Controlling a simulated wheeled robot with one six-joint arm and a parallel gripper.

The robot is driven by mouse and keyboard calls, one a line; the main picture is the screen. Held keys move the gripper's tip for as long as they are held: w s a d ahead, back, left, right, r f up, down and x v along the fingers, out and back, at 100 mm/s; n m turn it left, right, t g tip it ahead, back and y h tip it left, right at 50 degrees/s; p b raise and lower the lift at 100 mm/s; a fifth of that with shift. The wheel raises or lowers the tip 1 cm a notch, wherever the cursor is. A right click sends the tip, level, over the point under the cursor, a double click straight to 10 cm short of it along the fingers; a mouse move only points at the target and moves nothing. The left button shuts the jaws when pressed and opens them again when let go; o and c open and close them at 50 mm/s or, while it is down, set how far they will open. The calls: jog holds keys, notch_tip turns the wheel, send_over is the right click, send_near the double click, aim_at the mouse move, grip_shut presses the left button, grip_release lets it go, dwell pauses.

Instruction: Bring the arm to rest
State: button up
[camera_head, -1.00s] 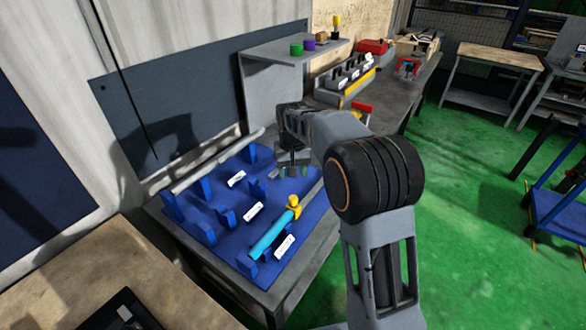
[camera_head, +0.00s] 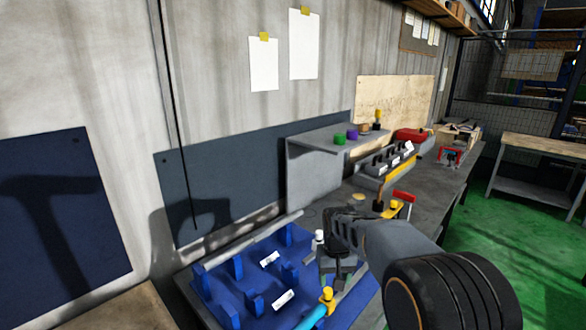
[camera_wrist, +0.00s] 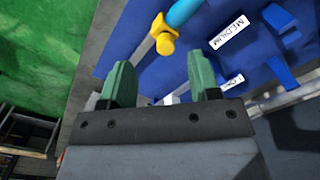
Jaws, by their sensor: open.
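My gripper (camera_head: 338,268) is above the right part of the blue rack (camera_head: 252,262) on the workbench. In the wrist view, my gripper (camera_wrist: 160,88) shows two green fingertips set wide apart with nothing between them. Behind them lie the blue rack (camera_wrist: 262,62) and a cyan cylinder (camera_wrist: 183,12) with a yellow end piece (camera_wrist: 163,36). In the head view the cyan cylinder (camera_head: 314,317) is partly cut off at the bottom edge. My arm reaches in from the lower right and hides part of the bench.
A grey shelf (camera_head: 314,172) with green and purple pieces stands behind the rack. Further along the bench are a dark tool holder (camera_head: 383,167), a red box (camera_head: 410,135) and a red-handled item (camera_head: 404,196). Open green floor (camera_head: 484,232) lies to the right.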

jog(key=s+d+r+t, duration=0.2)
jog(key=s, duration=0.8)
jog(key=s+d+r+t, duration=0.2)
jog(key=s+r, duration=0.1)
jog(key=s, duration=0.7)
jog(key=shift+d+r+m, duration=0.25)
jog(key=shift+d+m, duration=0.05)
jog(key=shift+d, duration=0.1)
dwell(0.5)
